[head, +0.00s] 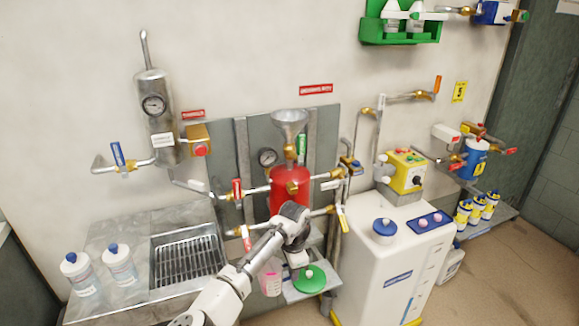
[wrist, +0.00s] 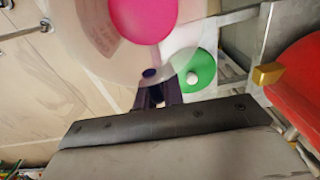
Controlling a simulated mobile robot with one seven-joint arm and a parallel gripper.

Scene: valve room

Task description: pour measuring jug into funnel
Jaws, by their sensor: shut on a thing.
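The measuring jug (head: 270,279) is translucent with pink liquid in it. In the head view it is low, left of the green round lid. In the wrist view the jug (wrist: 98,38) fills the top, with the pink liquid (wrist: 145,15) showing through. My gripper (wrist: 156,88) is shut on the jug at its near side; the exact grip is partly hidden. In the head view my wrist covers the fingers. The silver funnel (head: 289,122) stands upright on top of the red tank (head: 290,188), above and behind my gripper.
A green round lid (head: 310,278) lies on a small shelf close to the jug. Pipes with a red-handled valve (head: 237,190) flank the tank. A metal sink (head: 187,258) is at left, a white cabinet (head: 395,262) at right. Clear floor lies front right.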

